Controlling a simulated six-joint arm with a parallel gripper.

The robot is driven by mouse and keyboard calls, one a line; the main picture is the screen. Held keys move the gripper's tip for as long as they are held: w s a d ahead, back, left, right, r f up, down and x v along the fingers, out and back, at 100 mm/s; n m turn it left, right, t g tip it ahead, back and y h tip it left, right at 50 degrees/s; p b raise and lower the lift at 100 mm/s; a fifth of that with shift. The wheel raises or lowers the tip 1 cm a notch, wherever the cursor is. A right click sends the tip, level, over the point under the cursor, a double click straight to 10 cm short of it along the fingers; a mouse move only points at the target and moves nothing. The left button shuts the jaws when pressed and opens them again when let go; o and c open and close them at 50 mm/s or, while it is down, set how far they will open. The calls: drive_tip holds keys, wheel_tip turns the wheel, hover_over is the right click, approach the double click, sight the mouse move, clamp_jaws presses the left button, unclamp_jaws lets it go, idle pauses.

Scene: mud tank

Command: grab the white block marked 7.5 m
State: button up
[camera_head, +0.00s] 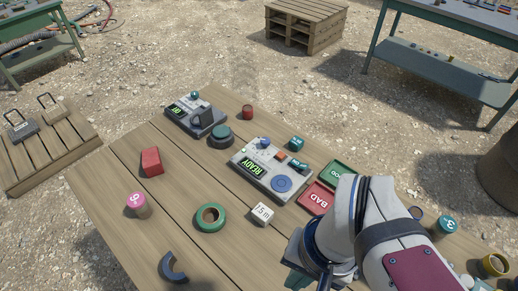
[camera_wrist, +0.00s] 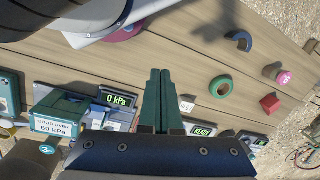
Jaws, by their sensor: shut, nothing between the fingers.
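The white block marked 7.5 m (camera_head: 262,214) sits on the plank table, right of the green ring (camera_head: 210,217) and in front of the READY panel in the head view. In the wrist view a part of the white block (camera_wrist: 187,104) shows just right of my fingers, partly hidden by them. My gripper (camera_wrist: 159,72) shows its two teal fingers side by side, shut with nothing between them. In the head view my arm fills the lower right, and my gripper's fingertips are mostly hidden; the block is left of the arm, apart from it.
The READY panel (camera_head: 272,168) and red BAD tray (camera_head: 317,198) stand behind the block. A dark blue arc (camera_head: 172,267), pink cylinder (camera_head: 138,204) and red block (camera_head: 152,162) lie to the left. A 0 kPa gauge (camera_wrist: 117,100) is left of my fingers. Bare planks lie around the ring.

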drive_tip(key=o, duration=1.5)
drive_tip(key=n+t+h, duration=1)
drive_tip(key=n+h, duration=0.1)
drive_tip(key=n, duration=2.1)
approach(258, 218)
drive_tip(key=shift+n, duration=0.5)
drive_tip(key=x, duration=1.2)
drive_tip(key=shift+w+f, duration=0.15)
